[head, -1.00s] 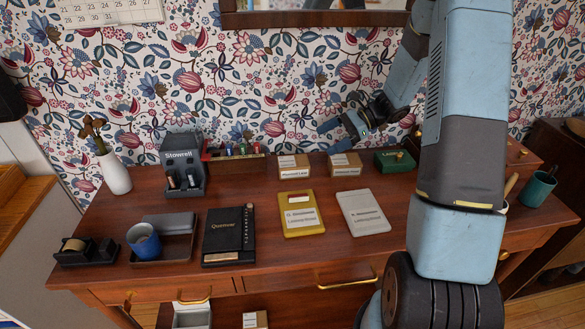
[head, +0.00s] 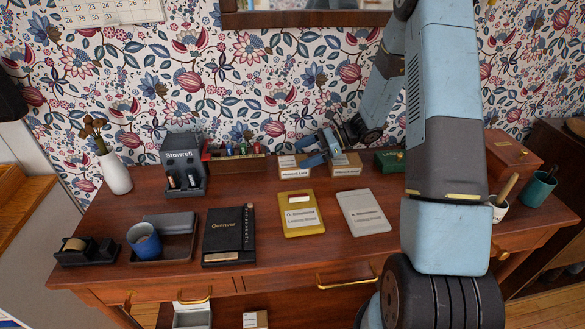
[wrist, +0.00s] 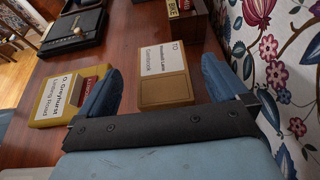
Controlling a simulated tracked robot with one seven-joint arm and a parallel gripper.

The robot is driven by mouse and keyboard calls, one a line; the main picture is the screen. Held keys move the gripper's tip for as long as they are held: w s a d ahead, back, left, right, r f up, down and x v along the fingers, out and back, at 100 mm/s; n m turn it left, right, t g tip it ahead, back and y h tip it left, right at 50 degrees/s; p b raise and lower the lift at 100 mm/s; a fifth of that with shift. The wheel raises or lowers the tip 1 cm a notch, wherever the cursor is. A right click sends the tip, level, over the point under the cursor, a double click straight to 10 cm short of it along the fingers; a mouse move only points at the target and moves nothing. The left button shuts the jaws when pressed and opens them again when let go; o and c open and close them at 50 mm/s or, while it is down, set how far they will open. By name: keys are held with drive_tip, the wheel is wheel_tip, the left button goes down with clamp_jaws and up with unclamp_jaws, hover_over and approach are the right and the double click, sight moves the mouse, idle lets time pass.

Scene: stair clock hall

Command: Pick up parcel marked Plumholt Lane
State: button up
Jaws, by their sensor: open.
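Two small tan boxes with white labels stand side by side at the back of the desk, a left parcel (head: 288,173) and a right parcel (head: 346,171).
A yellow labelled packet (head: 301,228) and a white one (head: 366,228) lie in front. A rack (head: 236,166) is left of the parcels, a green box (head: 390,162) right. The patterned wall (head: 270,90) is close behind. Bare desk lies between parcels and packets.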

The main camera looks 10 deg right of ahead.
sight(290, 161)
drive_tip(key=shift+f+x, duration=0.2)
drive_tip(key=shift+x, duration=1.1)
drive_tip(key=shift+f+x, duration=0.2)
drive_tip(key=shift+x, duration=1.05)
drive_tip(key=shift+d, duration=0.15)
drive_tip(key=shift+c, duration=0.4)
drive_tip(key=c, duration=1)
